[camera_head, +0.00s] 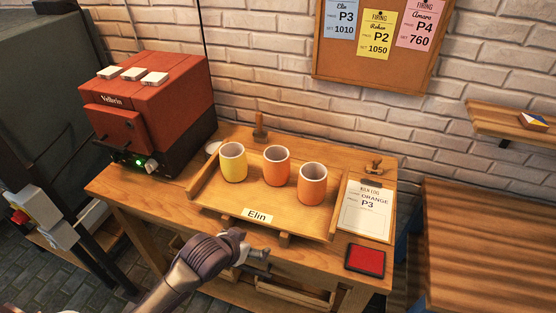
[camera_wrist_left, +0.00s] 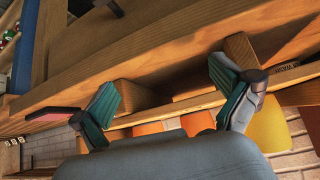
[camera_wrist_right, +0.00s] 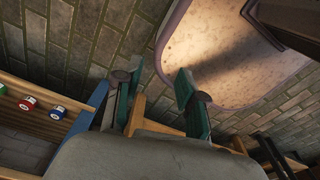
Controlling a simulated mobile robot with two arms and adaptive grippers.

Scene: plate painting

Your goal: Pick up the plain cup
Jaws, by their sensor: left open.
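Three cups stand upright in a row on a wooden tray (camera_head: 305,222) labelled "Elin": a yellow cup (camera_head: 233,165) at left, an orange cup (camera_head: 276,169) in the middle, and another orange cup (camera_head: 312,187) at right. No pattern shows on their visible sides. My left gripper (camera_head: 262,256) is open and empty, in front of the bench's front edge and apart from the cups. Its fingers (camera_wrist_left: 165,88) also show spread in the left wrist view, with cup parts low behind them. My right gripper (camera_wrist_right: 155,85) is open and empty in its wrist view, away from the cups.
A red kiln (camera_head: 150,108) stands at the bench's left. A kiln log sheet (camera_head: 367,216) reading "ORANGE P3" and a red pad (camera_head: 365,260) lie right of the tray. A stamp (camera_head: 260,130) stands behind it. A wooden table (camera_head: 490,235) at right is bare.

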